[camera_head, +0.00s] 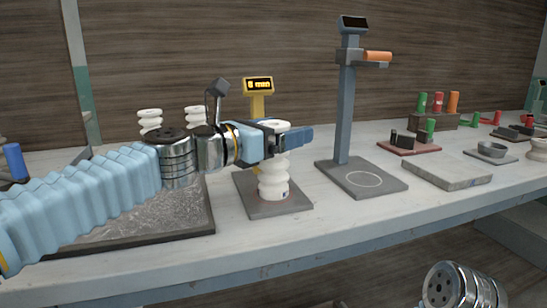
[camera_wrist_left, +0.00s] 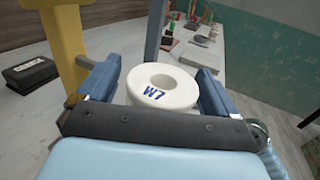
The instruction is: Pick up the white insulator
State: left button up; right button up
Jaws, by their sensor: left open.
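The white insulator (camera_head: 273,180) is a ribbed white piece standing upright on a dark grey plate (camera_head: 243,190) in the head view. My left gripper (camera_head: 286,140) reaches in from the left at the height of its top and hides part of it. In the left wrist view the insulator's round top (camera_wrist_left: 163,87), with a hole and the blue mark "W7", sits between the two open blue fingers (camera_wrist_left: 158,92). Gaps show on both sides, so the fingers look apart from it. My right gripper is not clearly visible; only a metal arm part shows at the lower right.
A yellow stand with a display (camera_head: 258,86) rises behind the insulator. Two more white insulators (camera_head: 150,120) stand behind my left arm. A blue-grey gauge stand (camera_head: 346,110) is to the right, with a stone slab (camera_head: 447,175) beyond. The table's front edge is close.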

pick_arm(q)
jog(key=c, duration=1.5)
jog(key=shift+r, duration=0.15)
pick_arm(e)
jog(key=shift+r, duration=0.1)
